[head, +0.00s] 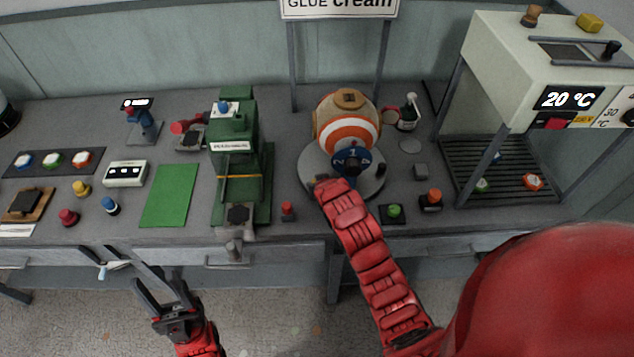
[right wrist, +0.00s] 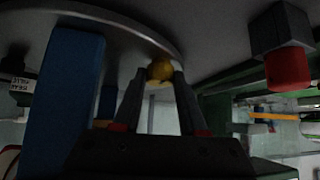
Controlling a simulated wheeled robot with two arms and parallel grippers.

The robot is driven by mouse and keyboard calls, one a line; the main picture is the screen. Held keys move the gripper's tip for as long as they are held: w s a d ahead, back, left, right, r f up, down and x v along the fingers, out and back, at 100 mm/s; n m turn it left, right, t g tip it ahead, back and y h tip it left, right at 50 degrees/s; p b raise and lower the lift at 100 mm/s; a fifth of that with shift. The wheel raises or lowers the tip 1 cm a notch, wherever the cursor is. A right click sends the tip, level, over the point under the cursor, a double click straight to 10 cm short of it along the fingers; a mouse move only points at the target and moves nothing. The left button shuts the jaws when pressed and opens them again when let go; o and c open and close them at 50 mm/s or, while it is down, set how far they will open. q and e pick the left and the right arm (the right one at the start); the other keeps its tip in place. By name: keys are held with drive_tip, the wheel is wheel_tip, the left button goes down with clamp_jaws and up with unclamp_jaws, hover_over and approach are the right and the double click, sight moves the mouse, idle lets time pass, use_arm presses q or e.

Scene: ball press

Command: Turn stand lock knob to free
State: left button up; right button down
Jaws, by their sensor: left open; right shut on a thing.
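The stand is a round grey disc (head: 375,190) on the bench with an orange, white and tan ball (head: 347,126) on it. A blue numbered part (head: 352,162) sits at the ball's lower front. The stand's lock knob is a small yellow knob (right wrist: 160,69), seen at the disc's rim in the right wrist view. My right gripper (right wrist: 162,78) is shut on this knob, one finger on each side. In the head view, my right arm largely covers that spot. My left gripper (head: 145,268) is open and empty, low in front of the bench.
A green press (head: 235,165) stands left of the stand. An oven-like machine (head: 545,70) stands at the right. A green mat (head: 169,195) is clear.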

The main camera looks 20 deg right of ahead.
idle(0.3)
drive_tip(key=shift+c, duration=2.3)
unclamp_jaws()
drive_tip(key=d+p+v, duration=0.1)
drive_tip(key=p+v, duration=0.8)
drive_tip(key=v, duration=0.8)
drive_tip(key=shift+a+r, duration=0.15)
drive_tip(key=shift+a, duration=0.1)
